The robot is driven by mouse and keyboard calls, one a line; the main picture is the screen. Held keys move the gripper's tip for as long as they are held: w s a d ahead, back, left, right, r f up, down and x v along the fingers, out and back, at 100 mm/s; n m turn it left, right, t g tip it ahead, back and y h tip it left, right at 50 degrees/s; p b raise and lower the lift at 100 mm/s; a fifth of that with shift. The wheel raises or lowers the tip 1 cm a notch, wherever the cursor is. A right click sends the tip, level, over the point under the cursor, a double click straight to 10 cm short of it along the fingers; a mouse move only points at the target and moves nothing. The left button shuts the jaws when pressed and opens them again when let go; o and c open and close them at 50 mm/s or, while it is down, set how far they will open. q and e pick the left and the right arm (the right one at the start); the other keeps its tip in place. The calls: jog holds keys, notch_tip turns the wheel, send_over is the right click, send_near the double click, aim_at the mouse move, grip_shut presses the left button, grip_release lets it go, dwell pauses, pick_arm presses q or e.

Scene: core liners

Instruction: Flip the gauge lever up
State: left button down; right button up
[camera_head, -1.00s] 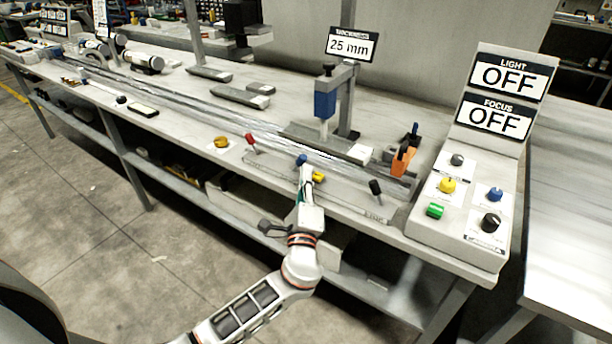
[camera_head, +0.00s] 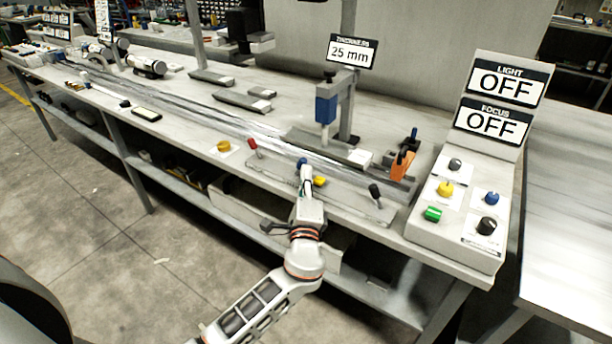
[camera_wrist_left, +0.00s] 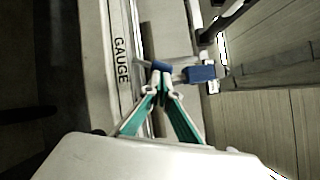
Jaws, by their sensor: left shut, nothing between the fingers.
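A blue-knobbed lever (camera_head: 302,162) stands on the rail at the bench's front edge. In the left wrist view its blue knob (camera_wrist_left: 161,66) shows beside the GAUGE lettering (camera_wrist_left: 121,60). My left gripper (camera_head: 306,173) is just in front of the lever, and its tips hide the lower stem. In the left wrist view the gripper (camera_wrist_left: 163,91) has its green-padded fingers together at the tips, right by the knob, with nothing between them. I cannot tell whether they touch the lever. The blue-bodied thickness gauge (camera_head: 326,108) stands behind, under a sign (camera_head: 352,52) reading 25 mm. My right gripper is not in view.
A red lever (camera_head: 252,144) and yellow knob (camera_head: 224,146) are to the left; a yellow knob (camera_head: 320,181) is close to my gripper's right. A black lever (camera_head: 375,191) and a control panel (camera_head: 418,233) with OFF signs are further right. Open floor lies in front.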

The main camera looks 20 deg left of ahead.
pick_arm(q)
jog(key=shift+a+r+n+g+p, duration=0.25)
jog(key=shift+r+n+g+p, duration=0.05)
jog(key=shift+r+n+p, duration=0.35)
jog(key=shift+w+a+r+n+g+p, duration=0.15)
jog(key=shift+a+r+n+g+p, duration=0.3)
jog(key=shift+n+p, duration=0.45)
jog(key=a+r+n+g+p, duration=0.1)
jog(key=p, duration=0.3)
jog(key=shift+w+n+h, duration=0.1)
jog(key=shift+n+h, duration=0.25)
jog(key=shift+h, duration=0.05)
jog(key=shift+w+a+f+n+g+h+p, duration=0.1)
jog(key=shift+a+f+n+g+h+p, duration=0.15)
jog(key=shift+a+n+g+p, duration=0.55)
jog(key=shift+w+t+p, duration=0.1)
jog(key=shift+t+p, duration=0.15)
jog(key=shift+p, duration=0.05)
jog(key=shift+f, duration=0.1)
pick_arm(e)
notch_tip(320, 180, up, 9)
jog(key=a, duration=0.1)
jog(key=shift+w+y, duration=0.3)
pick_arm(q)
jog(key=shift+m, duration=0.3)
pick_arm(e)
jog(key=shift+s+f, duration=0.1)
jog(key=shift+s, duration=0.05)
